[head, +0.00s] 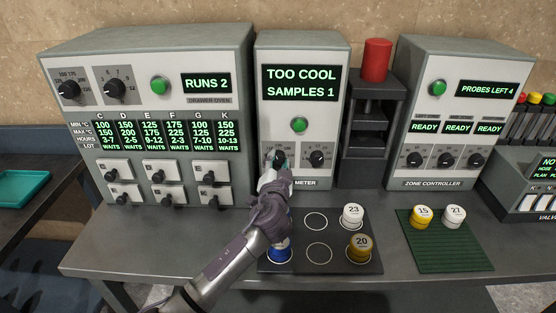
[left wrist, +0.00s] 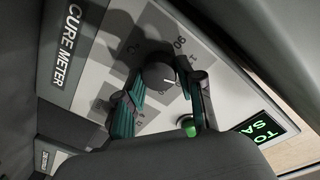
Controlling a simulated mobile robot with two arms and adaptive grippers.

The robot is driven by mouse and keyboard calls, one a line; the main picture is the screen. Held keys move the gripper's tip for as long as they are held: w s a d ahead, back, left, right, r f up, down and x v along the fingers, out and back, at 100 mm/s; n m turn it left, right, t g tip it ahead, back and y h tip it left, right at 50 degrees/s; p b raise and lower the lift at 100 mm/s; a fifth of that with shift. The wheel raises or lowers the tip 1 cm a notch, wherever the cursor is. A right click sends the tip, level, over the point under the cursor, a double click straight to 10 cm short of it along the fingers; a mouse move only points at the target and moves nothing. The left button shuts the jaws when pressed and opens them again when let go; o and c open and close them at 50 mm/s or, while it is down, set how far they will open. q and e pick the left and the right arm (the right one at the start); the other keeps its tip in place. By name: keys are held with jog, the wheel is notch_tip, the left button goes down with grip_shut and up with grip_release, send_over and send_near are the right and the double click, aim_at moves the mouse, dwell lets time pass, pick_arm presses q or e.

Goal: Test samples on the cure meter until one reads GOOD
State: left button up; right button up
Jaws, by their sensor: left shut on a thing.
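The cure meter (head: 343,104) stands at the middle back; its screen (head: 301,83) reads TOO COOL, SAMPLES 1. It has a green button (head: 299,125) and two knobs. My left gripper (head: 279,166) is at its left knob (left wrist: 160,77), with the fingers on either side of it in the left wrist view; it is shut on that knob. On a dark tray (head: 335,233) stand a white sample marked 23 (head: 352,215), a yellow one marked 20 (head: 359,248), and a blue-and-white one (head: 279,253) partly behind my arm. Other tray spots are hidden by the arm.
A drawer oven (head: 150,60) reading RUNS 2 stands left. A press with a red top (head: 376,60) and a zone controller (head: 420,70) reading PROBES LEFT 4 stand right. A green mat (head: 445,256) holds samples 15 (head: 422,216) and 27 (head: 455,216). Two circles on the tray are empty.

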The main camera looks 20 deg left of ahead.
pick_arm(q)
jog(key=shift+m+p, duration=0.6)
jog(key=shift+m, duration=1)
jog(key=o, duration=1.1)
jog(key=shift+o, duration=0.2)
jog(key=v, duration=1.2)
jog(key=shift+d+r, duration=0.1)
